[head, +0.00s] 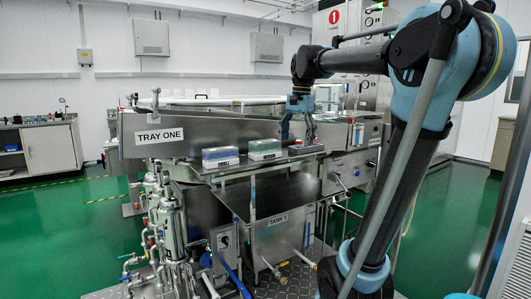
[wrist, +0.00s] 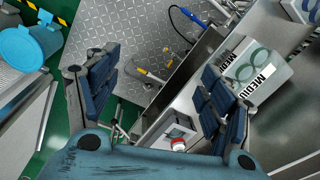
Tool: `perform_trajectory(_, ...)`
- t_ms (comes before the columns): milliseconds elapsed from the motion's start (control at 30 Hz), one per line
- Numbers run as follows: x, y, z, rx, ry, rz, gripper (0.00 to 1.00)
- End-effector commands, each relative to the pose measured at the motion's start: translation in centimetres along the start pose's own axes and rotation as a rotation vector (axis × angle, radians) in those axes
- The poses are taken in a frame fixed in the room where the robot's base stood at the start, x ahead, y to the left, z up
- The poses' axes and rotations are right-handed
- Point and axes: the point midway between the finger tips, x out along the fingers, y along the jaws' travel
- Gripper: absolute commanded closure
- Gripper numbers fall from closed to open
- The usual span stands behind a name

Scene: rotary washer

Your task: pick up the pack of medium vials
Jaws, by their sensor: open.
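The pack of medium vials (wrist: 258,72) shows in the wrist view at the right. In the head view my gripper (head: 298,134) hangs over the right part of the front ledge. Packs stand there, a left one (head: 220,158) and a middle one (head: 265,149); their labels are too small to read.
Another pack (wrist: 304,9) shows at the top right of the wrist view. The steel washer with the "TRAY ONE" panel (head: 160,136) stands behind the ledge, and "TANK 1" (head: 278,222) below it. Pipes and valves (head: 165,225) crowd the lower left.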

Motion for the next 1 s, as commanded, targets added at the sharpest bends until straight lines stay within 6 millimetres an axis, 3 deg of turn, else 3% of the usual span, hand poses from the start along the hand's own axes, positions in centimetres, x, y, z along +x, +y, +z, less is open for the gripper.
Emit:
perform_trajectory(100, -3.1, -4.0, -1.1, 0.084, -0.024, 0.010, 0.26)
perform_trajectory(300, -7.0, -9.8, -2.4, 0.227, -0.057, 0.033, 0.26)
perform_trajectory(533, -9.3, -13.8, -2.8, 0.333, -0.079, 0.055, 0.26)
perform_trajectory(733, -9.0, -14.7, -2.8, 0.359, -0.084, 0.060, 0.26)
perform_trajectory(1000, -4.6, -14.5, -2.4, 0.360, -0.084, 0.060, 0.26)
